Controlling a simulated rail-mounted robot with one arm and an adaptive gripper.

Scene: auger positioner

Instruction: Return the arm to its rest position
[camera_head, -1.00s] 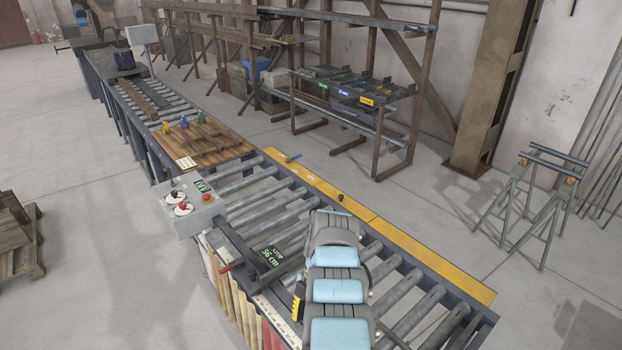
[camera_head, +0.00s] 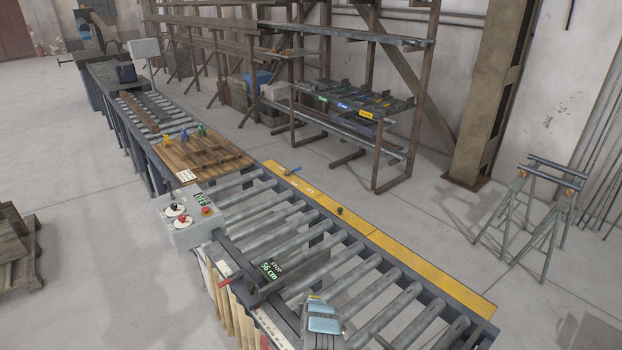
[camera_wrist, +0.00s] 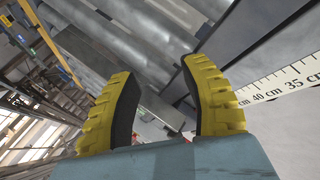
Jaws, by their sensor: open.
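My gripper (camera_wrist: 165,108) shows in the wrist view with its two yellow-backed, dark-padded fingers spread apart and nothing between them. In the head view only part of my arm, with light blue covers, shows at the bottom edge, over the near end of the roller conveyor (camera_head: 375,322). The fingertips cannot be made out clearly there.
A control box (camera_head: 188,218) with knobs and an OFF display stands beside the rollers. A yellow strip (camera_head: 385,242) runs along the far side. A wooden board (camera_head: 200,155) with coloured pieces lies farther up. A measuring scale (camera_wrist: 285,83) shows in the wrist view. Trestles (camera_head: 540,210) stand right.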

